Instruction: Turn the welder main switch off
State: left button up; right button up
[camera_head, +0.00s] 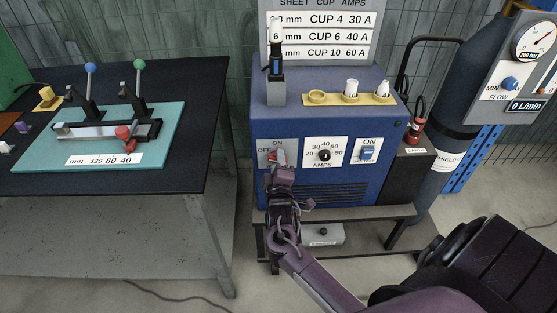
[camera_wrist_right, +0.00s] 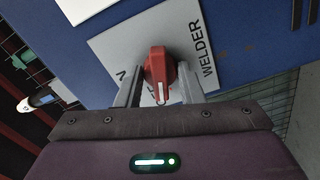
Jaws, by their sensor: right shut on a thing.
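The welder main switch is a red knob (camera_head: 278,157) on a white plate marked OFF and ON, at the left of the blue welder's front (camera_head: 325,190). My right gripper (camera_head: 280,168) is in front of it and partly covers it. In the right wrist view the red knob (camera_wrist_right: 157,72) sits between the two fingers of my right gripper (camera_wrist_right: 160,88), which is shut on it. The knob's white line points toward the bottom of that view, near a partly hidden letter. The word WELDER shows at the plate's right. My left gripper is not in view.
Beside the switch are a black AMPS dial (camera_head: 324,155) and a blue ON switch (camera_head: 367,153). A dark bench (camera_head: 200,100) with a teal lever board (camera_head: 150,145) stands at left. A gas cylinder (camera_head: 455,90) and regulator panel (camera_head: 520,65) stand at right.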

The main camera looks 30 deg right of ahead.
jog(key=n+p, duration=0.3)
jog(key=o, duration=0.7)
jog(key=shift+f, duration=0.15)
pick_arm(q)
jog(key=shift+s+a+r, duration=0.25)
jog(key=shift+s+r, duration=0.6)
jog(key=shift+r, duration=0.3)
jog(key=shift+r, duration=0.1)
pick_arm(e)
jog(key=shift+s+a, duration=0.1)
